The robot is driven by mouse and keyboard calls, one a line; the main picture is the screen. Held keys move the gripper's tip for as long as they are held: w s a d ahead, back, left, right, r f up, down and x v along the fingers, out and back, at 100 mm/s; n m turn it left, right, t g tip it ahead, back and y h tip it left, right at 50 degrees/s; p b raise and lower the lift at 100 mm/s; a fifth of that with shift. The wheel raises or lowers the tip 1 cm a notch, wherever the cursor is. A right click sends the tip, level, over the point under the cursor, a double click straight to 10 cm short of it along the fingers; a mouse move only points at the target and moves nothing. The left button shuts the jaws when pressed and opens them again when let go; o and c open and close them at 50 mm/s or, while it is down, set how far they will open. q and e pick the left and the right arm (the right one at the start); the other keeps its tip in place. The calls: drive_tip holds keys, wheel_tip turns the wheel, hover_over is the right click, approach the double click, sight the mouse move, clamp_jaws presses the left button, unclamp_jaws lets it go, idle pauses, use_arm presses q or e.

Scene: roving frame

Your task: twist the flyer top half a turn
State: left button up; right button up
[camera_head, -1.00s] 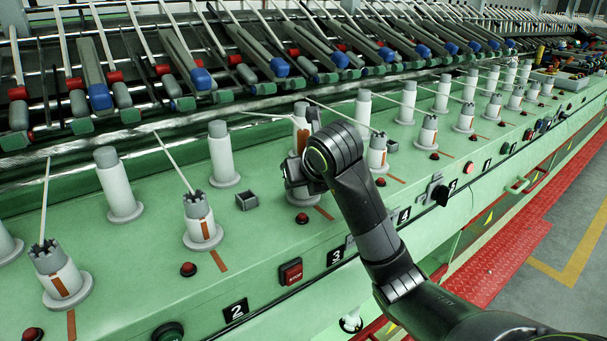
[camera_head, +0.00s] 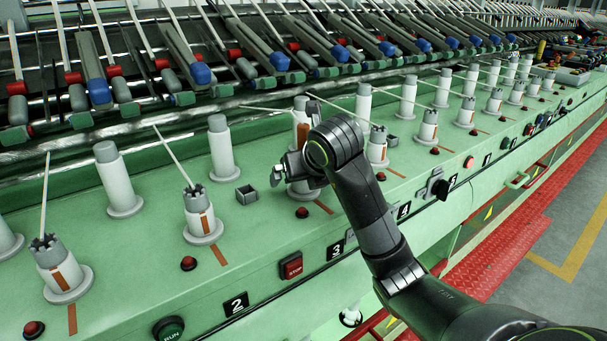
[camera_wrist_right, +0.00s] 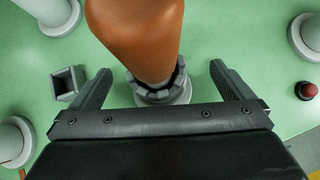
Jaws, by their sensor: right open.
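The grey, notched flyer top (camera_wrist_right: 160,92) shows in the right wrist view under a brown tapered piece (camera_wrist_right: 140,30) that hides much of it. My right gripper (camera_wrist_right: 160,70) is open, one finger on each side of the flyer top, with green gap between each finger and it. In the head view my right gripper (camera_head: 290,172) is at the third station, in front of a tall pale post (camera_head: 301,115) with a brown stripe. My wrist hides the flyer top there. My left gripper is not in view.
Neighbouring notched flyer tops (camera_head: 197,198) with slanted rods stand on both sides. Pale posts (camera_head: 221,148) line the back row. A small grey open box (camera_head: 246,195) and a red button (camera_head: 302,212) are close to the gripper. The green deck (camera_head: 140,255) between them is clear.

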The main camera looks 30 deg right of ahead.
drive_tip(key=n+y, duration=0.2)
drive_tip(key=n, duration=0.1)
drive_tip(key=shift+d+n+y, duration=0.15)
drive_tip(key=shift+n+y, duration=0.15)
drive_tip(key=shift+n+y+b, duration=0.3)
drive_tip(key=shift+n+y, duration=0.2)
drive_tip(key=shift+n, duration=0.1)
drive_tip(key=shift+f+n+g+y+b, duration=0.1)
drive_tip(key=shift+n+g+y+b, duration=0.35)
drive_tip(key=shift+n+y, duration=0.5)
drive_tip(key=n+g+y, duration=0.1)
drive_tip(key=n, duration=0.1)
drive_tip(key=shift+n, duration=0.35)
drive_tip(key=shift+c, duration=0.3)
